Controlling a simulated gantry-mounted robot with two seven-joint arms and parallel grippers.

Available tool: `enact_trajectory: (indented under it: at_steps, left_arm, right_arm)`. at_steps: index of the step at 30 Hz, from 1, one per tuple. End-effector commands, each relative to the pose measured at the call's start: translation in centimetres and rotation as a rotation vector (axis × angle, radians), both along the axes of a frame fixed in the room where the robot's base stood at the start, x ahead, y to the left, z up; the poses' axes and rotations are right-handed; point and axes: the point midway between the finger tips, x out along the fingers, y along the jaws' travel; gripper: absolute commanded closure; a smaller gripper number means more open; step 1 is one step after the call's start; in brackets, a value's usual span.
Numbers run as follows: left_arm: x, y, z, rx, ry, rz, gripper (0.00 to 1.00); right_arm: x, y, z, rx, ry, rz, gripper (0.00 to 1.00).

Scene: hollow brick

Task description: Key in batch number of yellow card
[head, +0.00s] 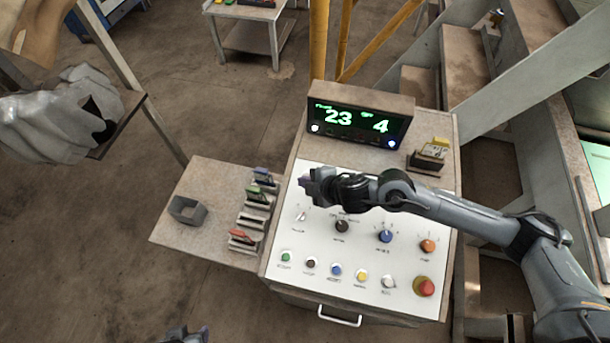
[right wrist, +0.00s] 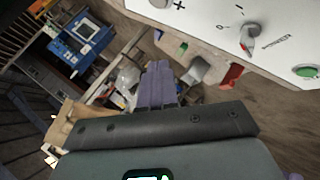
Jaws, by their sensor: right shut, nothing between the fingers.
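The control panel (head: 312,237) is a white sloped face with knobs and coloured push buttons. Above it, a black display (head: 354,128) shows green digits 23 and 4. A yellow-topped card (head: 440,142) stands in a dark holder (head: 425,163) right of the display; its print is too small to read. My right gripper (head: 305,182) is shut and empty over the panel's upper left part, hiding what lies beneath. Its purple fingers (right wrist: 158,85) are together in the right wrist view. A small part of my left gripper (head: 187,335) shows at the bottom edge; its jaws are unclear.
A side shelf (head: 170,233) left of the panel holds blue, green and red-marked cards (head: 242,237) in slots and a grey hollow block (head: 187,210). A red emergency button (head: 424,287) is at the panel's lower right. Steel steps and beams stand on the right.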

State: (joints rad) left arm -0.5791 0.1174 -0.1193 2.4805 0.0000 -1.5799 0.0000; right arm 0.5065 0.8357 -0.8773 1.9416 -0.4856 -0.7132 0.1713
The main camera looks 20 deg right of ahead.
Motion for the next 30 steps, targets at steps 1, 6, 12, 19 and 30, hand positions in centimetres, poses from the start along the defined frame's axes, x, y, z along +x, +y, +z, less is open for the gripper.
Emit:
enact_trajectory:
  at_steps: [1,6,12,19,30]
  left_arm:
    - [0.0,-0.1,0.0,-0.002,0.001,0.0,0.57]
    - [-0.1,-0.2,0.0,-0.006,0.002,0.001,0.57]
    - [-0.1,-0.2,0.0,-0.004,0.003,0.001,0.57]
    - [-0.1,0.0,-0.1,0.004,0.003,-0.004,0.57]
    - [-0.1,0.2,-1.3,0.009,0.002,-0.006,0.57]
  right_arm:
    - [0.8,-0.4,1.0,-0.008,-0.021,-0.003,1.0]
    - [2.2,-0.9,3.0,-0.014,-0.061,-0.008,1.0]
    - [2.6,-0.8,3.7,-0.012,-0.075,-0.008,1.0]
    - [2.6,-0.8,3.7,-0.012,-0.075,-0.008,1.0]
    - [2.8,-1.0,2.5,-0.012,-0.075,-0.008,1.0]
